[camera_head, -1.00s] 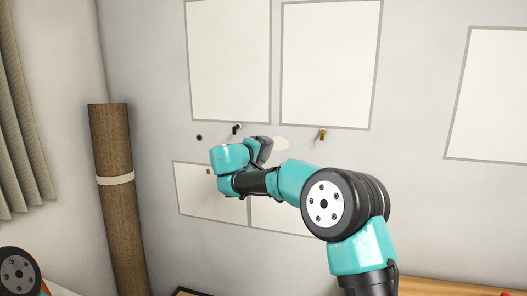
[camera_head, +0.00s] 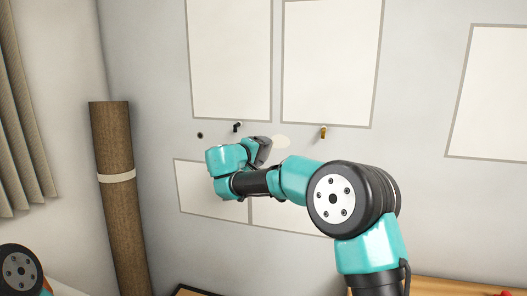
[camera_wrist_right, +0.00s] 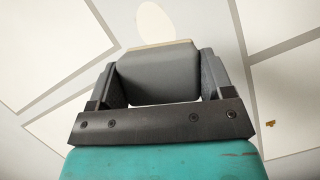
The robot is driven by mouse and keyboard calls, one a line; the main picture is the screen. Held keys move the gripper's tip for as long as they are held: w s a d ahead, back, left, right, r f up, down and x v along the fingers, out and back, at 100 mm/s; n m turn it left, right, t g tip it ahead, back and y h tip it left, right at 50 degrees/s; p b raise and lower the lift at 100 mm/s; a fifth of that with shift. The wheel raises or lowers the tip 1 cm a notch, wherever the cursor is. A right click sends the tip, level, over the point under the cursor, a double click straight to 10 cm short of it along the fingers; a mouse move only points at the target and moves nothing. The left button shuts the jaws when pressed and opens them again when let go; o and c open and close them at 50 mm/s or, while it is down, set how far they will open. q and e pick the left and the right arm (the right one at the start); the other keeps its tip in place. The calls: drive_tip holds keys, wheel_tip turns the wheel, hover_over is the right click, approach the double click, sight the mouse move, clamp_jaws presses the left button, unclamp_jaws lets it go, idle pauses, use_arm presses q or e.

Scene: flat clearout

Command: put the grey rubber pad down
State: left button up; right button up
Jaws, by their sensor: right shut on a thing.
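The grey rubber pad (camera_wrist_right: 155,75) shows in the right wrist view as a grey block with a tan far edge. It sits between the two fingers of my right gripper (camera_wrist_right: 155,62), which is shut on it. In the head view my right gripper (camera_head: 260,152) is near the white-panelled wall, below the hooks. There the pad cannot be told apart from the dark gripper parts.
The wall carries white panels (camera_head: 331,62), a dark hook (camera_head: 237,127), a brass-coloured hook (camera_head: 323,132), a dark knob (camera_head: 200,135) and a pale oval patch (camera_head: 281,142). The oval also shows in the wrist view (camera_wrist_right: 155,22). A brown roll (camera_head: 118,200) stands left, beside a curtain (camera_head: 22,120).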

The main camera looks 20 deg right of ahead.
drive_tip(key=s+a+f+n+t+y, duration=0.2)
drive_tip(key=s+a+f, duration=0.2)
drive_tip(key=f, duration=0.7)
drive_tip(key=s+a+f+n+t+y, duration=0.1)
drive_tip(key=s+a+f+n+y, duration=0.1)
drive_tip(key=s+a+f, duration=0.3)
drive_tip(key=s+a+f+n+t+y, duration=0.2)
drive_tip(key=s+f, duration=0.7)
drive_tip(key=f, duration=0.9)
drive_tip(key=shift+a+f+n+t+y, duration=0.25)
drive_tip(key=shift+a+n+y, duration=0.25)
drive_tip(key=shift+a+y, duration=0.7)
